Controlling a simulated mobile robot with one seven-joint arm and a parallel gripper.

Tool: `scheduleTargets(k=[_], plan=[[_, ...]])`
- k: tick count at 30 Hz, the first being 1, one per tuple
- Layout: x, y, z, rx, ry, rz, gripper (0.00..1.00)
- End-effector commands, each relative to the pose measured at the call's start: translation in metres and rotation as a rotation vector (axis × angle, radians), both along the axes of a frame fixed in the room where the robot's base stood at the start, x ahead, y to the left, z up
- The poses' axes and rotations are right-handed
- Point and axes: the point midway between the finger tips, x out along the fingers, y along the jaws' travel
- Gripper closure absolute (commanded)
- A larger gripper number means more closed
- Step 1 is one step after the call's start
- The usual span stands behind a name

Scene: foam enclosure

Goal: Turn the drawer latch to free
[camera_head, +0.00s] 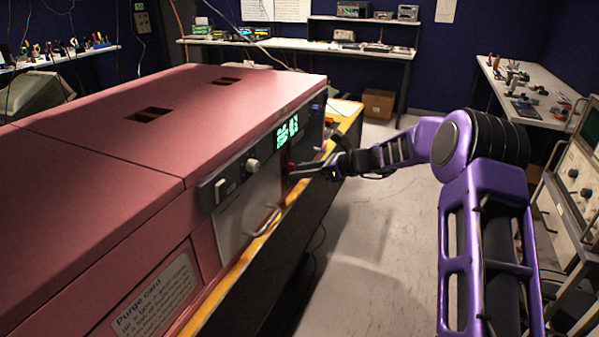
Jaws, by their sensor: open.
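The pink cabinet (110,200) has a front panel with a light grey drawer front (243,212) and a curved metal handle (265,222). A small red part (291,168) shows on the panel right at my gripper's tips; it may be the drawer latch, but its turn position is too small to tell. My gripper (300,171) is open, reaching in from the right and pointing left at the panel. I cannot tell whether its fingers touch the red part or are around it.
A round knob (252,165) and a lit green display (287,131) are on the panel above the drawer. A yellow ledge (232,276) runs along the cabinet's base. Benches with equipment line the walls. The floor (355,240) to the right is clear.

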Motion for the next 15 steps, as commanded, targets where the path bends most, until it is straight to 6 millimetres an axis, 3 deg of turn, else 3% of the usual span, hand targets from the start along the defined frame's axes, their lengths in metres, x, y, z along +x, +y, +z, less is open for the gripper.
scheduleTargets(k=[15], plan=[[-0.037, -0.104, 0.045, -0.001, 0.0, -0.004, 0.55]])
